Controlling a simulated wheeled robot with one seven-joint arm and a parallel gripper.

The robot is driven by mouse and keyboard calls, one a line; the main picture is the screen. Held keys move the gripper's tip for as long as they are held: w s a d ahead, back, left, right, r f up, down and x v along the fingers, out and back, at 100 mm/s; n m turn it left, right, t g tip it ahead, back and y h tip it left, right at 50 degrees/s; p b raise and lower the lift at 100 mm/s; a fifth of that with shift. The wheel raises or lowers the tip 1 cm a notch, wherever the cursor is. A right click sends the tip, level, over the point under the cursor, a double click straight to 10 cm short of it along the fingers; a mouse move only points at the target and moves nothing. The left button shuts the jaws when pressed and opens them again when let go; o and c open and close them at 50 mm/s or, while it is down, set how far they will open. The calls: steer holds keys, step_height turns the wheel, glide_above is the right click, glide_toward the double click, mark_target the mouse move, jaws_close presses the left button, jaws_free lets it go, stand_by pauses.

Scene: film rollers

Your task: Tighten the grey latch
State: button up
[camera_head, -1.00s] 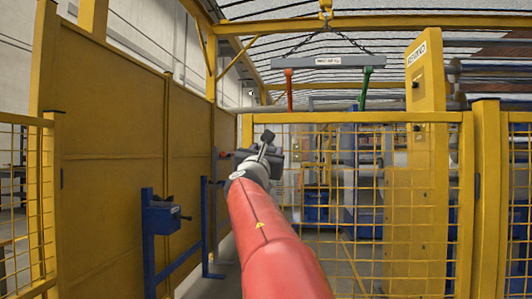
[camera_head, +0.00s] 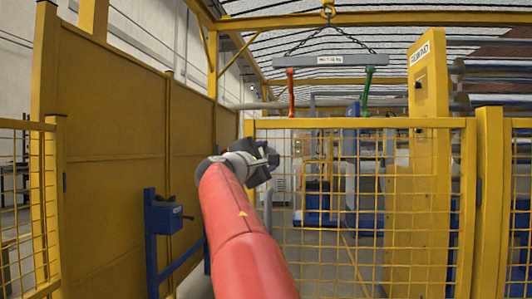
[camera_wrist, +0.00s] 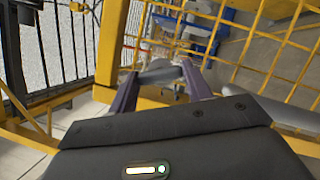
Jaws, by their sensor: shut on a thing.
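My gripper (camera_head: 266,158) is at the left end of the yellow mesh gate (camera_head: 360,123), by its upper corner. In the wrist view, the two fingers of my gripper (camera_wrist: 160,80) are on either side of a grey piece (camera_wrist: 160,74), which looks like the grey latch. The gripper is shut on it. Yellow gate frame and mesh lie just behind it. In the head view my gripper hides the latch, so its angle there cannot be told.
A solid yellow panel wall (camera_head: 110,150) stands at the left. A blue stand (camera_head: 163,220) is in front of it. A lifting beam (camera_head: 330,60) with a red and a green arm hangs behind the gate. A yellow post (camera_head: 428,180) stands to the right.

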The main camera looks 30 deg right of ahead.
steer(key=shift+r+m+g+y+p, duration=0.1)
steer(key=shift+m+g+y+p, duration=0.3)
steer(key=shift+m, duration=0.75)
steer(key=shift+r+m+g+y+p, duration=0.1)
steer(key=shift+m+g+p, duration=0.5)
steer(key=shift+m, duration=0.55)
steer(key=shift+f, duration=0.1)
steer(key=o, duration=1)
steer(key=b+v, duration=0.2)
steer(key=v, duration=0.5)
steer(key=shift+s+a, duration=0.25)
steer(key=shift+a, duration=0.05)
